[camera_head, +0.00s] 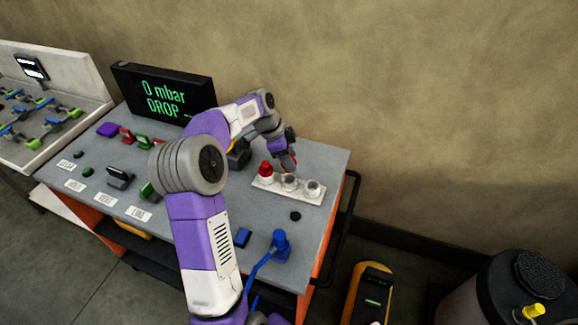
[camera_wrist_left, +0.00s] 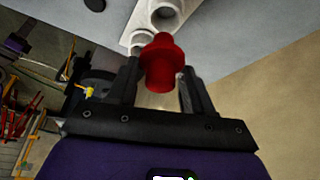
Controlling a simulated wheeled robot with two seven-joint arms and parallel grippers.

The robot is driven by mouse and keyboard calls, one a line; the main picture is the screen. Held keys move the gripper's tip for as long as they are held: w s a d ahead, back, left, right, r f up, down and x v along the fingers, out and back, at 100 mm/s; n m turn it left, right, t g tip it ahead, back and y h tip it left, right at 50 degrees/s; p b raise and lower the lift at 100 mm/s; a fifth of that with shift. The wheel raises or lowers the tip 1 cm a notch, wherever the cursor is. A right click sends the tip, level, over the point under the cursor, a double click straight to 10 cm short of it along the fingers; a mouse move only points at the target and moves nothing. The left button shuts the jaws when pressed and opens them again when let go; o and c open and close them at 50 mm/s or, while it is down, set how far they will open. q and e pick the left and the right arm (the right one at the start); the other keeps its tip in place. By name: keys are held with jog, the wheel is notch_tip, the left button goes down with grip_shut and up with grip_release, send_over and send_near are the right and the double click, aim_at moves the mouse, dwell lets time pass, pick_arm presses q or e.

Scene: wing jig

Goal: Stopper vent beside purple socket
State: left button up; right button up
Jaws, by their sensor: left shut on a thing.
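My left gripper (camera_head: 288,163) is above the white rack (camera_head: 263,185) at the back right of the bench. In the left wrist view (camera_wrist_left: 163,85) its fingers are shut on a red stopper (camera_wrist_left: 163,62), with its flange and knob showing. In the head view, a red stopper (camera_head: 265,170) stands at the rack's left position. Two white cups, the middle one (camera_head: 290,181) and the right one (camera_head: 313,187), look open. I cannot pick out the vent or the purple socket for sure; a purple block (camera_head: 107,130) lies at the bench's back left. My right gripper is out of view.
A black display (camera_head: 163,92) reads "0 mbar DROP". A blue plug (camera_head: 280,243) with a cable, a blue block (camera_head: 242,237) and a black cap (camera_head: 295,216) lie at the front right. Several clamps and labels occupy the left. My left arm hides the bench's middle.

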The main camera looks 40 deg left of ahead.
pick_arm(q)
notch_tip(320, 180, up, 4)
jog(key=shift+f+p, duration=0.2)
jog(key=shift+p, duration=0.15)
jog(key=shift+r+p, duration=1.15)
jog(key=shift+r, duration=0.3)
jog(key=shift+f, duration=0.1)
